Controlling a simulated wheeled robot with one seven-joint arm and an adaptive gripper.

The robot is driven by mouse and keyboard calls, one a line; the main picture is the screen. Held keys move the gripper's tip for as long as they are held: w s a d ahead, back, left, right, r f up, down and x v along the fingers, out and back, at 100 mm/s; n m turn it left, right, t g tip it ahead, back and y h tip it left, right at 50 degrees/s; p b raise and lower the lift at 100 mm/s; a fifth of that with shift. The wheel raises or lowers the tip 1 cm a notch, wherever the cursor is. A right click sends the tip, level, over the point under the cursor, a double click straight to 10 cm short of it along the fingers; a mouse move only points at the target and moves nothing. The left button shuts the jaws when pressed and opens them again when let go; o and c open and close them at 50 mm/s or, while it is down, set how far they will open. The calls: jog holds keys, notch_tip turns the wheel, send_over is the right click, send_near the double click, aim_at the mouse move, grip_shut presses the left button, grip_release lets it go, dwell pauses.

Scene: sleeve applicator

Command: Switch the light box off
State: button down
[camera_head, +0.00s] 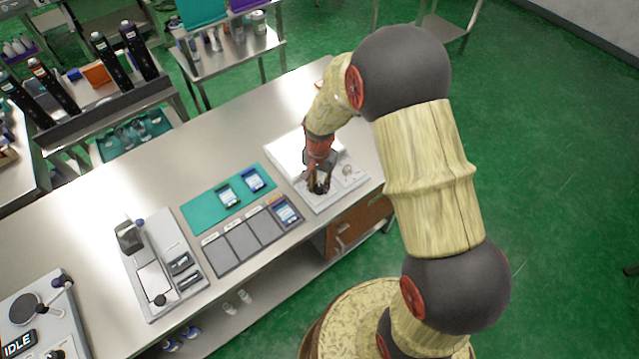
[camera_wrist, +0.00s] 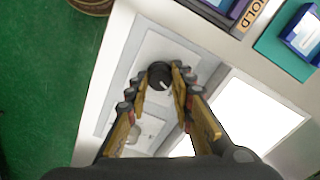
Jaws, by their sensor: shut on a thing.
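The light box (camera_head: 329,200) stands on the steel bench, at the right of the row of things. Its bright white panel (camera_head: 290,150) looks lit, and this panel also fills the right of the wrist view (camera_wrist: 250,115). A black round knob (camera_wrist: 160,74) with a pale pointer mark sits on the box's grey control plate (camera_wrist: 165,45). My gripper (camera_wrist: 161,72) has its fingertips on both sides of the knob and is shut on it. In the head view my gripper (camera_head: 319,186) points down over the box and hides the knob.
Left of the box lie a teal mat (camera_head: 205,207) with blue-and-white packs and a row of grey tiles (camera_head: 243,241). A grey device (camera_head: 165,265) and an IDLE-display unit (camera_head: 45,310) stand farther left. A small pale round item (camera_head: 348,171) lies right of my gripper.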

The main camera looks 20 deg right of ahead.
aim_at(319, 186)
jog(key=n+p, duration=0.1)
jog(key=n, duration=0.4)
jog(key=shift+w+n, duration=0.1)
jog(key=shift+n, duration=0.2)
jog(key=n, duration=0.5)
jog(key=shift+n+p, duration=0.3)
jog(key=c, duration=1.6)
grip_release()
jog(key=shift+o, duration=0.3)
jog(key=shift+r, duration=0.1)
notch_tip(319, 186, up, 12)
